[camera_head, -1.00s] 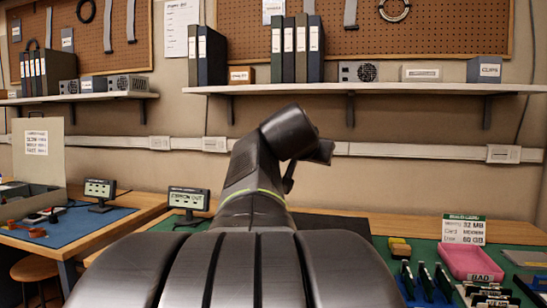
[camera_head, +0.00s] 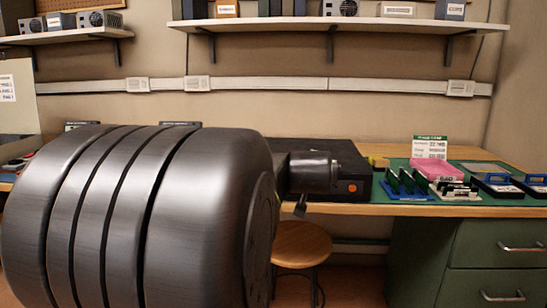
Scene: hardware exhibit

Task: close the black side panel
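A black box-shaped case (camera_head: 352,160) lies on the workbench right of the picture's middle, with an orange button on its front. Its dark flat top (camera_head: 325,145) shows, but I cannot tell the black side panel apart from the rest of the case, or how far open it is. My large dark arm links cover the left and middle of the view and hide the case's left part. A wrist part of my arm overlaps the case's front. My gripper (camera_head: 300,207) shows only as a small dark tip below the bench edge; its opening cannot be made out.
Right of the case, the green mat (camera_head: 397,172) holds a pink bin (camera_head: 436,169), a sign (camera_head: 430,147) and several boards and blue-handled parts. A wooden stool (camera_head: 301,243) stands below the bench, left of green drawers (camera_head: 500,245). A shelf (camera_head: 330,25) runs above.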

